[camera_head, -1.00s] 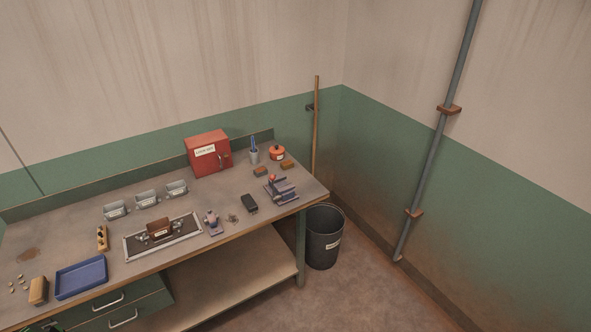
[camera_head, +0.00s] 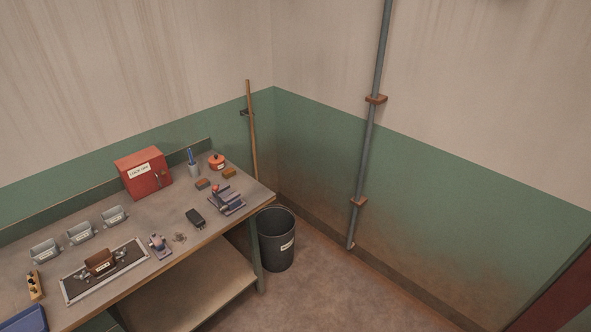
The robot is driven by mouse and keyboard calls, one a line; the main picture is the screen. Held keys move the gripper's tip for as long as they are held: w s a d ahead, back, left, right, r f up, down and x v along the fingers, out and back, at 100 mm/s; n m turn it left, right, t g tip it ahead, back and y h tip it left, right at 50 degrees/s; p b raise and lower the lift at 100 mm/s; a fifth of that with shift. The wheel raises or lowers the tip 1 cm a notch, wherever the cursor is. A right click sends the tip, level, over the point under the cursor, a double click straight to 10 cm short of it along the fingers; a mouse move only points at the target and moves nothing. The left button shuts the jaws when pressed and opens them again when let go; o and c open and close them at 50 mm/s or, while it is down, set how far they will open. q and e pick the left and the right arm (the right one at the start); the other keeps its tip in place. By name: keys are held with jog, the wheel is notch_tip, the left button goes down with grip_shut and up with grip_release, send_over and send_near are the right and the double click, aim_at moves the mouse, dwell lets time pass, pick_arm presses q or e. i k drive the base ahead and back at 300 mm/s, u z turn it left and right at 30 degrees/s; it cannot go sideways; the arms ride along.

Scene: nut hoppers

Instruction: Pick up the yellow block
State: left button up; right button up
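A narrow yellow block (camera_head: 35,286) with dark spots on it lies on the workbench at the far left, in front of the grey hoppers. I cannot tell its details at this size. Two small orange-brown blocks (camera_head: 203,184) lie at the back right of the bench, near the pen cup. Neither of my grippers is in view.
The workbench (camera_head: 185,243) also bears several grey hoppers (camera_head: 80,233), a framed dark tray (camera_head: 128,258), a red box (camera_head: 143,173), a blue tray (camera_head: 25,320) and a clamp-like tool (camera_head: 227,200). A dark bin (camera_head: 276,240) stands on open floor right of the bench.

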aim_at(229, 172)
jog(key=z, duration=0.25)
jog(key=i, duration=1.1)
